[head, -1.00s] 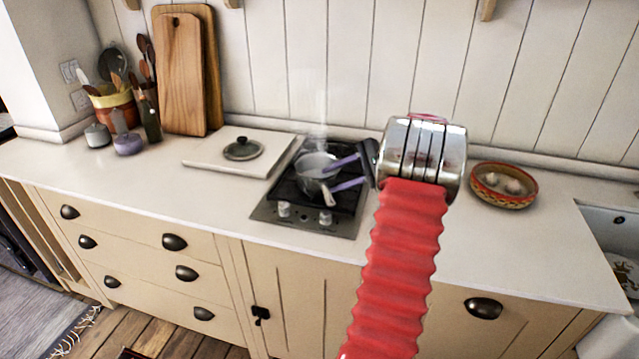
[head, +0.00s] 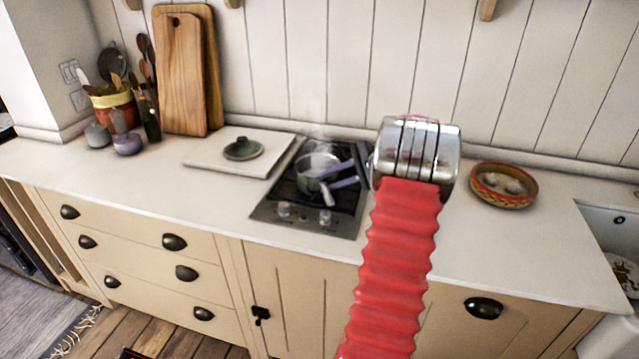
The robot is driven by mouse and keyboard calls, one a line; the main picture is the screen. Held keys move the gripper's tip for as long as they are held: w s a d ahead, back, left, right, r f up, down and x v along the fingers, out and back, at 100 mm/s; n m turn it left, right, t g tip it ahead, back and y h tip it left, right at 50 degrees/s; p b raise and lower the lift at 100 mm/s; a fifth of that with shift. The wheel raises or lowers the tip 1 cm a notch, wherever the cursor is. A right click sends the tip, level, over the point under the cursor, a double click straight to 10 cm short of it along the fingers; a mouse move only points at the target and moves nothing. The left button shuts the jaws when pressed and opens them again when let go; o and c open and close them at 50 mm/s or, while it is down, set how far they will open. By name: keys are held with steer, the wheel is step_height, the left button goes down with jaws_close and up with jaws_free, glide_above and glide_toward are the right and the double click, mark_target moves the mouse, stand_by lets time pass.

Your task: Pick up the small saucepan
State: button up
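I cannot tell for sure which is the small saucepan. My gripper (head: 366,168) is just right of the handles. My chrome wrist hides most of its fingers, so its opening and any contact with a handle cannot be made out.
A white board (head: 207,158) with a dark lid (head: 243,149) lies left of the hob. A patterned bowl (head: 503,187) stands on the right. Chopping boards (head: 181,80) and a utensil pot (head: 116,100) are at the back left. Steam rises above the hob.

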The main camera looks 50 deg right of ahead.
jaws_close()
steer(key=shift+r, duration=0.35)
stand_by(0.4)
step_height(320, 180, up, 9)
steer(key=shift+r, duration=0.2)
stand_by(0.9)
stand_by(0.7)
